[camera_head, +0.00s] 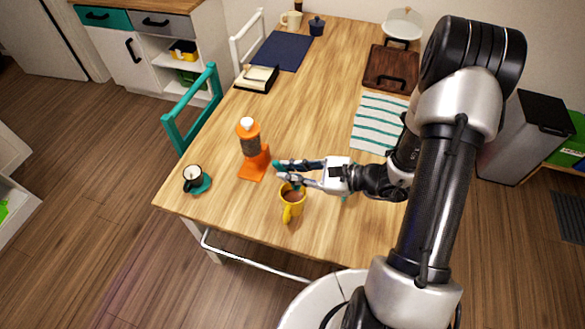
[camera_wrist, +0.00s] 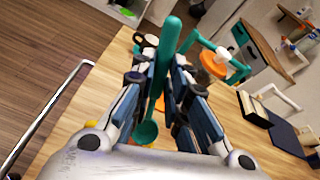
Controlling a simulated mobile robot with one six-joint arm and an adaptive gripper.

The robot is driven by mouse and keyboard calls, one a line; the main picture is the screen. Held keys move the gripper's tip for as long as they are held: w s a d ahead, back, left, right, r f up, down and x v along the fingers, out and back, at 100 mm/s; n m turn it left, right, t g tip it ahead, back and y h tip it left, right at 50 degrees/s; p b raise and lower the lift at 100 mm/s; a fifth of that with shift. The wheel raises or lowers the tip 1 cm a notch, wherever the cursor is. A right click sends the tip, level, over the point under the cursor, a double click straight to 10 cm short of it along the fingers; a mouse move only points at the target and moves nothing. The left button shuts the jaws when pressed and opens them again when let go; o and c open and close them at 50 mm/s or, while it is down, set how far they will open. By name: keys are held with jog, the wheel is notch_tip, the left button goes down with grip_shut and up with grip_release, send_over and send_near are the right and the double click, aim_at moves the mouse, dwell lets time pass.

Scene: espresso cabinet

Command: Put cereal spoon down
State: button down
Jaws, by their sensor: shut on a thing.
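The teal cereal spoon (camera_wrist: 160,77) is held between the two fingers of my gripper (camera_wrist: 164,68) in the wrist view, its bowl (camera_wrist: 146,132) toward the palm and its handle end past the fingertips. In the head view my gripper (camera_head: 279,172) is above the wooden table (camera_head: 322,95), near the yellow mug. Only small teal bits of the spoon show there, so its height over the table is hard to tell.
A yellow mug (camera_head: 291,210) with brown contents stands just below my gripper in the picture. A striped cloth (camera_head: 376,122) lies behind. Bare wood surrounds them.

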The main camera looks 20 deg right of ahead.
notch_tip(320, 180, down, 10)
jog(key=b, duration=0.6)
jog(key=shift+r, duration=0.15)
jog(key=c, duration=1.5)
grip_release()
jog(key=s+d, duration=0.1)
jog(key=d, duration=0.1)
jog(key=s+d, duration=0.2)
jog(key=d, duration=0.1)
jog(key=s+d, duration=0.2)
jog(key=d, duration=0.1)
jog(key=shift+s, duration=0.15)
